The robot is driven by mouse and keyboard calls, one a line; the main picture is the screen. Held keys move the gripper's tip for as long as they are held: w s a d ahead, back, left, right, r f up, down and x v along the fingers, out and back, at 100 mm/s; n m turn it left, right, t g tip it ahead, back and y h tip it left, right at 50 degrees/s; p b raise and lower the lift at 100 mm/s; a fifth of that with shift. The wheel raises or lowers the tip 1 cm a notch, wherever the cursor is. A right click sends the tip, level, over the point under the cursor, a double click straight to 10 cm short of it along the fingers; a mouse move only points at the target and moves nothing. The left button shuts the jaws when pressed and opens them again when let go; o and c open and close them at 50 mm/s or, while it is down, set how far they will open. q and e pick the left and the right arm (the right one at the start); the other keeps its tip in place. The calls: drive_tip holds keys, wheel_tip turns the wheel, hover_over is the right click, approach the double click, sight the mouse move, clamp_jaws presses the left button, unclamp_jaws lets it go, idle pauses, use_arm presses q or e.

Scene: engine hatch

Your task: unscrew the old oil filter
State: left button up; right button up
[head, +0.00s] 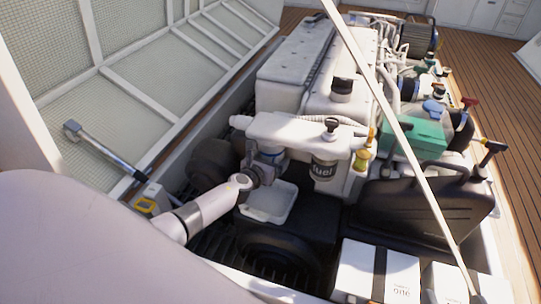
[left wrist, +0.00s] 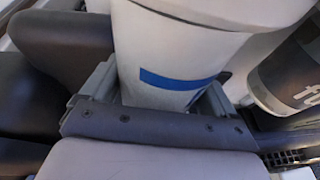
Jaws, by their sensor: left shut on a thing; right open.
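The old oil filter (head: 271,154), a white canister with a blue band, hangs under the white housing at the engine's near end. It fills the upper middle of the left wrist view (left wrist: 165,55), upright and slightly tilted there. My left gripper (head: 258,174) comes in from the lower left and is shut around the filter's lower part. In the left wrist view its grey jaws (left wrist: 150,110) sit on both sides of the filter; the contact faces are partly hidden. I cannot make out my right gripper in either view.
A dark filter marked "fuel" (head: 323,169) hangs just right of the oil filter. A white tray (head: 268,214) lies below. A black canister (head: 430,205) and white boxes (head: 375,272) stand to the right. A thin pale rod (head: 400,130) crosses diagonally in front.

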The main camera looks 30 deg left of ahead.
use_arm(q)
drive_tip(key=shift+a+f+m+h+b, duration=0.2)
drive_tip(key=shift+m+h+b, duration=0.25)
drive_tip(key=shift+b, duration=0.2)
drive_tip(key=shift+d+r+m+h+b, duration=0.1)
drive_tip(key=shift+m+h+b, duration=0.25)
drive_tip(key=shift+h, duration=0.1)
drive_tip(key=shift+r+m+h, duration=0.15)
drive_tip(key=shift+m+h, duration=0.35)
drive_tip(key=shift+h, duration=0.2)
drive_tip(key=o, duration=1.1)
